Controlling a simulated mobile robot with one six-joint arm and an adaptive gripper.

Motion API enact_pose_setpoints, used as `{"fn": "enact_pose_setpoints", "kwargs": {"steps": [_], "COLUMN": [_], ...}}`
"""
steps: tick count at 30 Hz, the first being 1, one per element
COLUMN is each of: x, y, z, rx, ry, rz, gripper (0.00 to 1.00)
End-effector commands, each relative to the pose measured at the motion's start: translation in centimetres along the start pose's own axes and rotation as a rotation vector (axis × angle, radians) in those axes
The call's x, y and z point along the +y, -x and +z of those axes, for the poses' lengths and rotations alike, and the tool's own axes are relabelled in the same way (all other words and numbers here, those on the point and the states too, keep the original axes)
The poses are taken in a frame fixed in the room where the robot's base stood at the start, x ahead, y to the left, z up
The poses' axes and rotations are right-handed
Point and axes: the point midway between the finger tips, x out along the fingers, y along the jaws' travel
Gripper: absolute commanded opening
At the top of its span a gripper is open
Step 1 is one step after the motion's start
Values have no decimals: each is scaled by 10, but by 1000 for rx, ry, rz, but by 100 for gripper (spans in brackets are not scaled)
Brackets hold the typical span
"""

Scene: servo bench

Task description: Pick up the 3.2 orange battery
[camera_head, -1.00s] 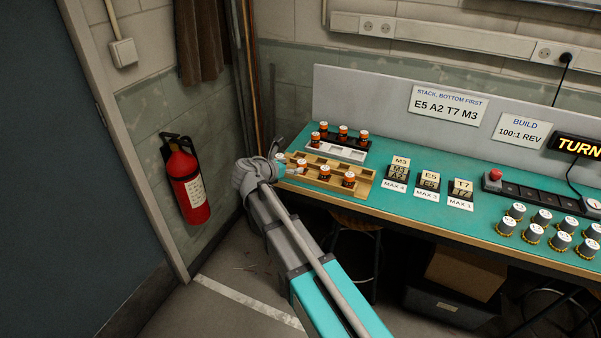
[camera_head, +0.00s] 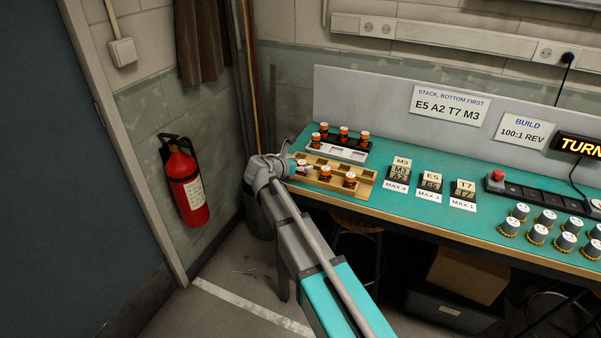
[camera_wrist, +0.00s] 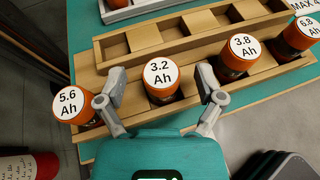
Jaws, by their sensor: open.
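The orange 3.2 Ah battery (camera_wrist: 161,82) stands upright in a slot of the wooden rack (camera_wrist: 195,107) in the wrist view. Its white top label faces the camera. My gripper (camera_wrist: 157,91) is open, with one finger on each side of this battery. No firm contact on it shows. In the head view my gripper (camera_head: 287,168) is at the rack's left end, partly hidden by my arm, and labels are too small to read there.
A 5.6 Ah battery (camera_wrist: 73,105) stands close outside the left finger, and a 3.8 Ah battery (camera_wrist: 239,55) close outside the right. A 6.8 Ah battery (camera_wrist: 297,38) is farther right. A white tray (camera_head: 337,151) lies behind the rack. Stacked blocks (camera_head: 401,174) stand to the right.

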Motion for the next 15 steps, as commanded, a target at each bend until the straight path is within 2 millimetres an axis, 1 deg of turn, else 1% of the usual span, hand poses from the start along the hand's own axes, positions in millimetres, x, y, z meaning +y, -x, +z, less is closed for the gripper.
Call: {"fn": "enact_pose_setpoints", "kwargs": {"steps": [1,3,15], "x": [0,0,0], "y": [-5,-8,-8], "z": [-1,-1,0], "rx": [0,0,0], "ry": [0,0,0], "rz": [-1,-1,0], "gripper": [87,87,87]}}
